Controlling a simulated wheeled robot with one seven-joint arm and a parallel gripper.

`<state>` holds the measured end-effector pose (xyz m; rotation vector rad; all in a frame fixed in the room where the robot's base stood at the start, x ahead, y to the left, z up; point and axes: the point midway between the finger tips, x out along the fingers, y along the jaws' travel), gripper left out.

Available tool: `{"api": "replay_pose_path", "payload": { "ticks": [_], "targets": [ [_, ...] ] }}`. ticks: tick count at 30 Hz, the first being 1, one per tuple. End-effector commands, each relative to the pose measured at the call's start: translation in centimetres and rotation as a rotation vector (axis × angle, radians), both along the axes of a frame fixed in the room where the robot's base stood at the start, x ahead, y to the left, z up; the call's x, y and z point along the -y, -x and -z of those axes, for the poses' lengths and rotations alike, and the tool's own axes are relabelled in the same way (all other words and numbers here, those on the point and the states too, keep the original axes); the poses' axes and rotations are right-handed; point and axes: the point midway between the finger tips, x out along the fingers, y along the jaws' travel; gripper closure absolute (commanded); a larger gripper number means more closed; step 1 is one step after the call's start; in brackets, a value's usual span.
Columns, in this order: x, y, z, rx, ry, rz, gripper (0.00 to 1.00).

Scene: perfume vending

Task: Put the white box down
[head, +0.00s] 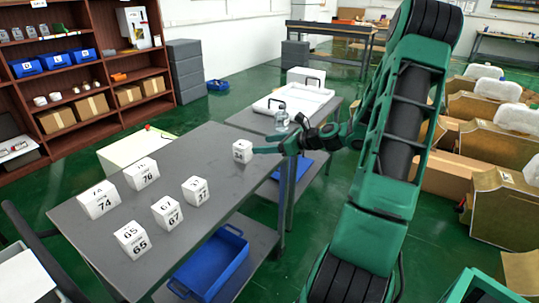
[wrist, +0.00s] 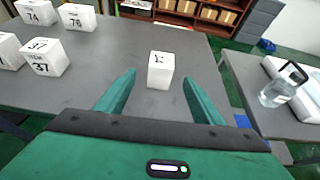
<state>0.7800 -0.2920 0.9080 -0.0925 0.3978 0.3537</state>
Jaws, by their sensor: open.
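A white box (head: 242,151) with dark print stands on the grey table (head: 150,240) near its far right corner. In the wrist view this white box (wrist: 160,71) stands upright just beyond and between my fingertips, with bare table around it. My gripper (head: 268,146) is open beside the box, at its right in the head view. In the wrist view my gripper (wrist: 159,84) shows both green fingers spread apart with nothing between them. I cannot tell from the head view whether a finger touches the box.
Several other numbered white boxes, such as box 74 (head: 98,199) and box 37 (head: 195,190), stand on the same table. A blue bin (head: 212,262) is on its lower shelf. A second table at the right holds a white tray (head: 293,101) and a clear bottle (wrist: 277,92).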

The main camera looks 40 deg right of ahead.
Motion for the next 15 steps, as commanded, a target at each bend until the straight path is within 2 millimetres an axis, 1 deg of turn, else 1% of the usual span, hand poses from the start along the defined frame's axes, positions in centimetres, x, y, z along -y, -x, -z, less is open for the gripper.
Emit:
{"api": "replay_pose_path", "payload": {
  "ticks": [2,4,7,9,11,15],
  "targets": [
    [-1.1,0.4,0.2,-0.021,0.07,-0.051,0.39],
    [-2.7,1.2,0.7,-0.052,0.18,-0.133,0.39],
    [-5.0,3.2,1.6,-0.112,0.397,-0.3,0.39],
    [-6.3,5.1,1.9,-0.152,0.556,-0.434,0.39],
    [-7.2,7.0,2.0,-0.185,0.682,-0.549,0.39],
    [-8.4,11.5,1.4,-0.247,0.937,-0.817,0.39]
  ]
}}
